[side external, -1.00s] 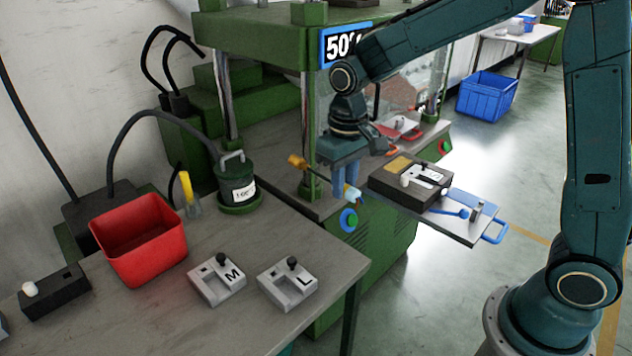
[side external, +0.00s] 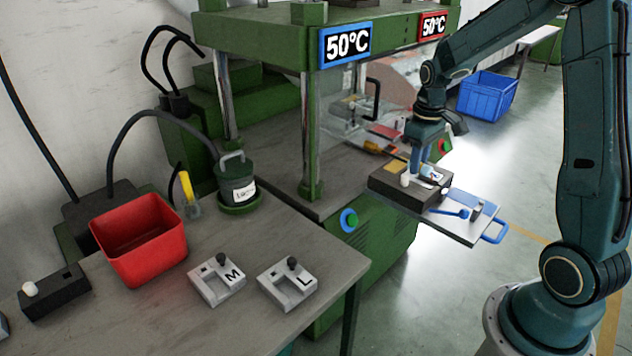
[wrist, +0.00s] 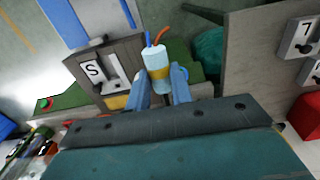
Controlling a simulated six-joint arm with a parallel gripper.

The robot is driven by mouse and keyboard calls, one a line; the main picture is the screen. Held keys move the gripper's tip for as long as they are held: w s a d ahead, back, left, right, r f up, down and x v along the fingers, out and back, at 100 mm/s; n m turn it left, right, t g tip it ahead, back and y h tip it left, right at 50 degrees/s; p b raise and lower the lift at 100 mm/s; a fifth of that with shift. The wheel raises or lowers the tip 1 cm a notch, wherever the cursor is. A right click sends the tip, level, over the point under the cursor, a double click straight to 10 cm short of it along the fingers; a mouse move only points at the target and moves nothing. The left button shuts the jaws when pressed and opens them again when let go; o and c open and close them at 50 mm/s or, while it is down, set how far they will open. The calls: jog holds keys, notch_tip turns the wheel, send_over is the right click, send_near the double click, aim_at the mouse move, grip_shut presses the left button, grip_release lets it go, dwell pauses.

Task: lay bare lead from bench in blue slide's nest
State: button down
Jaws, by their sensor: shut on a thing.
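The bare lead is in my gripper (side external: 417,172). In the wrist view its pale cylindrical end (wrist: 156,58), with a yellow band and blue and orange wire tips, sits between my two blue fingers (wrist: 160,84). The blue slide (side external: 463,222) is pulled out, with a blue handle and a dark block (side external: 395,192) holding a pale insert marked S (wrist: 92,70). My gripper is over this block. My fingers partly hide the nest, and I cannot tell whether the lead touches it.
A blue crate (side external: 487,97) is on the floor behind.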

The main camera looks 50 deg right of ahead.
jog(key=s+d+f, duration=0.2)
jog(key=s+d, duration=0.8)
jog(key=d, duration=0.2)
jog(key=shift+s+d+f, duration=0.15)
jog(key=shift+s+d, duration=0.15)
jog(key=shift+s, duration=0.05)
jog(key=shift+f, duration=0.15)
jog(key=shift+f, duration=3.95)
jog(key=shift+f, duration=0.1)
jog(key=c, duration=1.2)
grip_release()
jog(key=shift+o, duration=0.2)
